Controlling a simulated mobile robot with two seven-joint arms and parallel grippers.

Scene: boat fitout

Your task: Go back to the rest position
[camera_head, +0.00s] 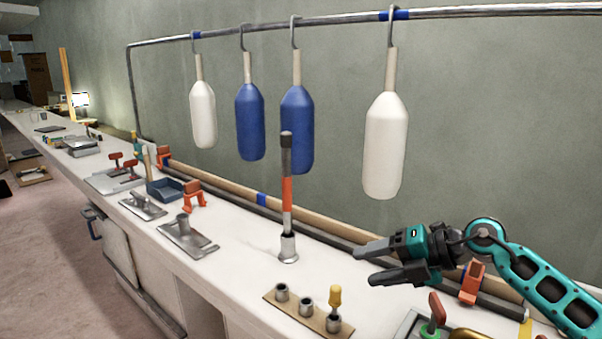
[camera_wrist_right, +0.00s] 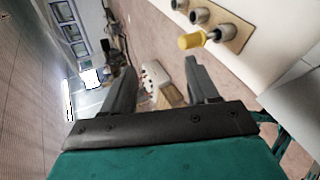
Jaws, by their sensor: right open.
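My right gripper (camera_head: 372,264) reaches in from the right, above the white bench. Its two dark fingers are apart with nothing between them, and the right wrist view shows the same empty gap (camera_wrist_right: 162,80). A yellow-handled tool (camera_head: 335,297) stands in a cup of a small holder board (camera_head: 294,315) below and left of the gripper; it also shows in the right wrist view (camera_wrist_right: 192,40). A tool with a black top and orange shaft (camera_head: 287,190) stands upright in a metal socket (camera_head: 288,248), left of the gripper and apart from it. My left gripper is out of view.
White bottle-shaped floats (camera_head: 386,145) and blue ones (camera_head: 250,120) hang by hooks from a metal rail (camera_head: 330,20) above the bench. Red-handled clamps (camera_head: 433,312) lie near my right arm. Metal plates (camera_head: 188,236) and a blue tray (camera_head: 166,190) lie farther left on the bench (camera_head: 240,242).

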